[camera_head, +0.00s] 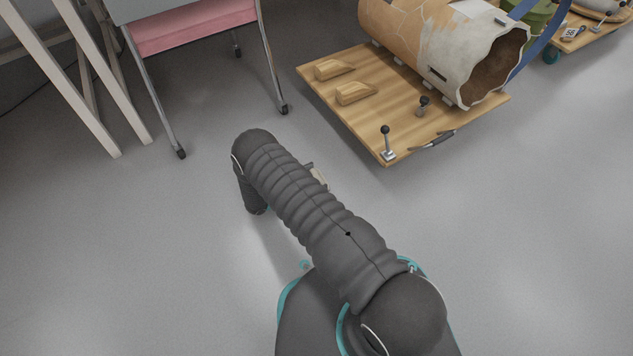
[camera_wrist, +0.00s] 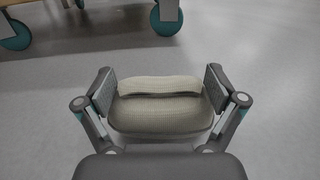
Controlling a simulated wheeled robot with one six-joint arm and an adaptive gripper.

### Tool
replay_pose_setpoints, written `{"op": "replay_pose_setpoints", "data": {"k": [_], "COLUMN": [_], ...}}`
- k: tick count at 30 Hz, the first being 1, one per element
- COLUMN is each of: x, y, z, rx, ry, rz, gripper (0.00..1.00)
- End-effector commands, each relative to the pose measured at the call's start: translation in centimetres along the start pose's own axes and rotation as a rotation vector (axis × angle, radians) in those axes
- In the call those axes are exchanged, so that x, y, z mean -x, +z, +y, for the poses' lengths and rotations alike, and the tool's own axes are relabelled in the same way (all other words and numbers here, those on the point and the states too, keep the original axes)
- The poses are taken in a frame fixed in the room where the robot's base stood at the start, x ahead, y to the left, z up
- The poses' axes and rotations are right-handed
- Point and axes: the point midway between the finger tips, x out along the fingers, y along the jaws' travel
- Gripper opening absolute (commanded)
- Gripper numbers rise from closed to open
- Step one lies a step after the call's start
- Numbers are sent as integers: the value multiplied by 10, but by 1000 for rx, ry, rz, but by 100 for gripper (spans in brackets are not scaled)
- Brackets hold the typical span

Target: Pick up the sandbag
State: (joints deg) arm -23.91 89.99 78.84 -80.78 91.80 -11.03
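The sandbag (camera_wrist: 160,115) is a pale beige cloth pouch with a raised fold across its top. In the wrist view it fills the space between the two pads of my gripper (camera_wrist: 160,92), one pad against each end. My gripper is shut on it. No contact shadow shows on the floor around the bag, but its height is hard to judge. In the head view my arm hides most of the gripper, and only a small beige patch, apparently the sandbag (camera_head: 319,178), shows beside the arm.
A wooden wheeled board (camera_head: 390,130) at upper right carries a large patched vessel (camera_head: 450,45), wooden wedges (camera_head: 355,92) and black-knobbed levers. A table with a pink band (camera_head: 195,25) and pale trestle legs (camera_head: 105,80) stand at upper left. Grey floor (camera_head: 540,240) is clear at right.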

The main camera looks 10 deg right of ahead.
Motion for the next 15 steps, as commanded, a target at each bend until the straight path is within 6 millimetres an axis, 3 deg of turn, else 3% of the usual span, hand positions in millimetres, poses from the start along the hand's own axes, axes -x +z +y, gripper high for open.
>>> {"op": "replay_pose_setpoints", "data": {"k": [1, 6, 9, 15], "x": [0, 0, 0, 0], "y": [0, 0, 1, 1], "z": [0, 0, 0, 0], "rx": [0, 0, -1, -1], "ry": [0, 0, 0, 0], "rz": [0, 0, -1, -1], "gripper": [72, 30, 10, 10]}}
